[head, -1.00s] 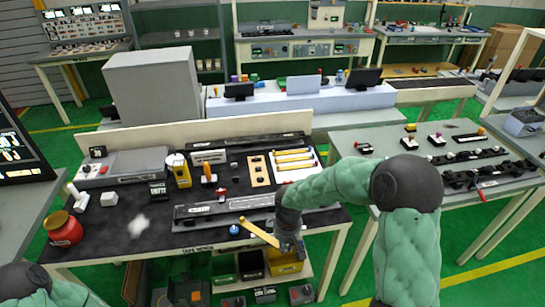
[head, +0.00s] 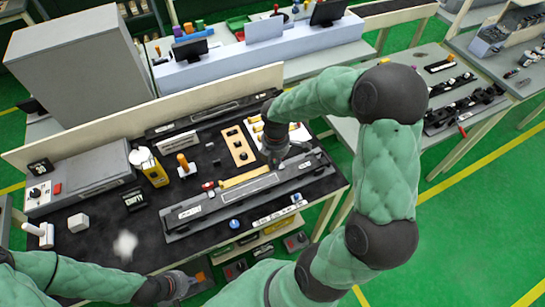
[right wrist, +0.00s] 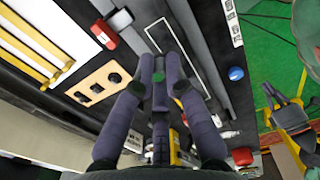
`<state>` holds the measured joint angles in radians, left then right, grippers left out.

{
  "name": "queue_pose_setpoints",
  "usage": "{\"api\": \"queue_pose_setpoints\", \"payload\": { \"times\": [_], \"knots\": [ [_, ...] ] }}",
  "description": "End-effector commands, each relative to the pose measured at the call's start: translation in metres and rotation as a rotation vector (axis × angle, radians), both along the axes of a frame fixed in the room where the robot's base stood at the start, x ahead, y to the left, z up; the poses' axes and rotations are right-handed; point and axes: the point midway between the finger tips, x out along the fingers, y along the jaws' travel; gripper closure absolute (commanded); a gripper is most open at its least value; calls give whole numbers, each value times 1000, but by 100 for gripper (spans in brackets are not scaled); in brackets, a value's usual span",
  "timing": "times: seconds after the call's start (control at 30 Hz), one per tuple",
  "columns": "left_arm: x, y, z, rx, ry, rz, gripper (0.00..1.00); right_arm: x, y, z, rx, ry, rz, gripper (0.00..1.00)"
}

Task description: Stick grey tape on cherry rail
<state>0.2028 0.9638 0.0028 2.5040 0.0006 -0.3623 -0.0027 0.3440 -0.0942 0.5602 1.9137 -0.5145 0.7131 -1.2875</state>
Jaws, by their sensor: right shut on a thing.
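My right gripper (head: 272,155) is over the work table, behind the right part of the long grey front rail (head: 205,208). I cannot tell whether the strip touches the rail. A second long rail (head: 205,118) lies at the back. I cannot tell a grey tape or a cherry rail apart. My left gripper (head: 178,290) is low at the front edge, its fingers unclear.
A yellow bottle (head: 150,168), an orange-handled tool (head: 186,166) and a white cube (head: 78,222) stand left. A blue knob (head: 234,224) is in front.

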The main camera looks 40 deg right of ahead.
Motion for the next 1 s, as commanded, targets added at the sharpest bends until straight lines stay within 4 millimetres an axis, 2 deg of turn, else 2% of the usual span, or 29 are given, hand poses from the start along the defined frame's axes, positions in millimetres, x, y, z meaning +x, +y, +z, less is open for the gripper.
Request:
{"api": "queue_pose_setpoints", "payload": {
  "times": [0.3, 1.0],
  "knots": [
    [0, 0, 5, 0, -1, 0, 100, 0, 0, 1, 1, 1, 13, 100],
    [1, 0, -28, 0, -1, 0, 100, 0, 0, -46, 0, 1, 12, 100]
  ]
}}
